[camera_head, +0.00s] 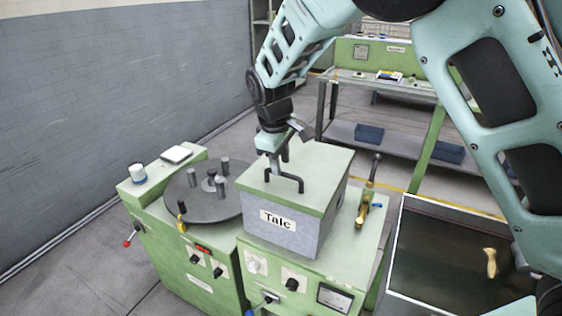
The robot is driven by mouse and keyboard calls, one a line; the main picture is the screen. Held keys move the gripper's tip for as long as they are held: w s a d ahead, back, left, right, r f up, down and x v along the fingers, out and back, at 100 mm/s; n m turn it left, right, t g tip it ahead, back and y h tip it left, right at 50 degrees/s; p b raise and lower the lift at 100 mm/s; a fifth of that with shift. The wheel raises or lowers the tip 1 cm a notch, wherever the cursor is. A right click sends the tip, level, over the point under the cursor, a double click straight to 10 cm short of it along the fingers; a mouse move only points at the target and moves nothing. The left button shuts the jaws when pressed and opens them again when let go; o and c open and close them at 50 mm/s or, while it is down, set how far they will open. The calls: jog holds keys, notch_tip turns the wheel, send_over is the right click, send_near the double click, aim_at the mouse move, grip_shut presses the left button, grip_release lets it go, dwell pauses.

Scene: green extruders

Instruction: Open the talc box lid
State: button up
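The talc box (276,232) is a grey box with a "Talc" label and stands on a green machine. Its green lid (318,168) lies flat on top and looks closed. A dark bar handle (288,182) rises from the lid. My gripper (275,160) comes down from above, right at the handle's far end. The fingertips are small and partly merge with the dark handle, so I cannot tell whether they grip it or only hover beside it.
Left of the box is a dark round turntable (205,205) with upright pegs. A brass tap (365,205) with a dark lever stands close to the right of the box. A dark tray (440,262) holds a brass piece (491,262). A green workbench (372,68) is behind.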

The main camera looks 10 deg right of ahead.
jog(key=shift+w+d+f, duration=0.1)
jog(key=shift+f, duration=0.55)
jog(key=shift+w+d+f, duration=0.1)
jog(key=shift+f, duration=0.5)
jog(key=c, duration=0.7)
grip_shut()
jog(key=shift+r, duration=0.1)
